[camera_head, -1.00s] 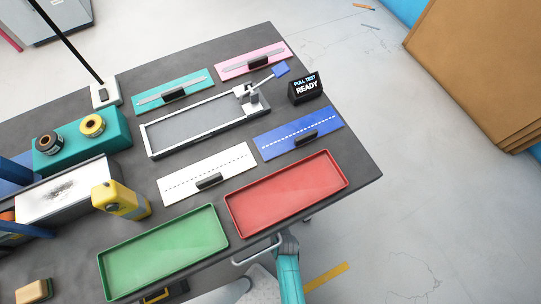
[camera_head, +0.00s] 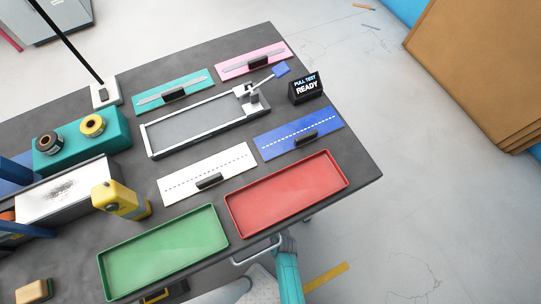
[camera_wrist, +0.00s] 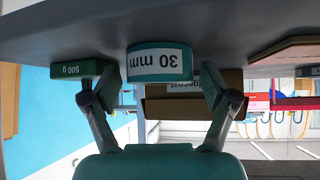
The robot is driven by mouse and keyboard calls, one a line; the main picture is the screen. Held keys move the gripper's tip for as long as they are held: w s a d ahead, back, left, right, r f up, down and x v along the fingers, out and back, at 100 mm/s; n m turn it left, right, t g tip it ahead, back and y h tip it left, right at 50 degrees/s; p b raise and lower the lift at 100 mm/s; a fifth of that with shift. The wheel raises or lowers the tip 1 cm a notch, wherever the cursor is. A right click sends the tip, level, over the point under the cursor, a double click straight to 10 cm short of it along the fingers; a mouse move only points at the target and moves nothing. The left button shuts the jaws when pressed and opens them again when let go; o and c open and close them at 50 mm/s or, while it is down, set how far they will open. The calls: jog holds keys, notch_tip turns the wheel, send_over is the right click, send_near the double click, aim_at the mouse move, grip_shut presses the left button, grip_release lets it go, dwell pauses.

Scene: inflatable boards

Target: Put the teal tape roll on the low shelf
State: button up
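The camera_wrist view looks upside down. In it the teal tape roll (camera_wrist: 158,63), labelled "30 mm", rests on a dark grey surface (camera_wrist: 60,30). My gripper (camera_wrist: 159,82) is open, with one finger to each side of the roll. Small gaps show between the fingers and the roll, and nothing is held. In the camera_head view my gripper and the roll are hidden; only part of my teal arm shows at the table's front edge. I cannot tell which surface is the low shelf.
A green "500 g" block (camera_wrist: 76,69) is close beside one finger. A brown box (camera_wrist: 190,105) stands behind the roll. On the dark table are a red tray (camera_head: 290,192), a green tray (camera_head: 163,252) and a yellow tool (camera_head: 122,200). Open floor lies to the right.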

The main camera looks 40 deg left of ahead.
jog(key=shift+r, duration=0.1)
jog(key=v, duration=1.2)
jog(key=s+d+r+m+t+h, duration=0.1)
jog(key=s+d+r+m+t, duration=0.15)
jog(key=d+r, duration=0.5)
jog(key=s+d+r+m+t+h, duration=0.1)
jog(key=d+r+m+t, duration=0.25)
jog(key=d, duration=0.75)
jog(key=s+d+r+m+t+h, duration=0.1)
jog(key=s+d+r+h, duration=0.1)
jog(key=r, duration=0.6)
jog(key=s+d+r+m+t+h, duration=0.1)
jog(key=s+d+r+m+h, duration=0.1)
jog(key=d+r, duration=0.3)
jog(key=s+d+r+m+t+h, duration=0.1)
jog(key=s+d+r+m, duration=0.1)
jog(key=r, duration=1.1)
jog(key=s+d, duration=0.1)
jog(key=s, duration=0.1)
jog(key=shift+s+d+t+h, duration=0.3)
jog(key=shift+s+d+h, duration=0.05)
jog(key=shift+h, duration=0.05)
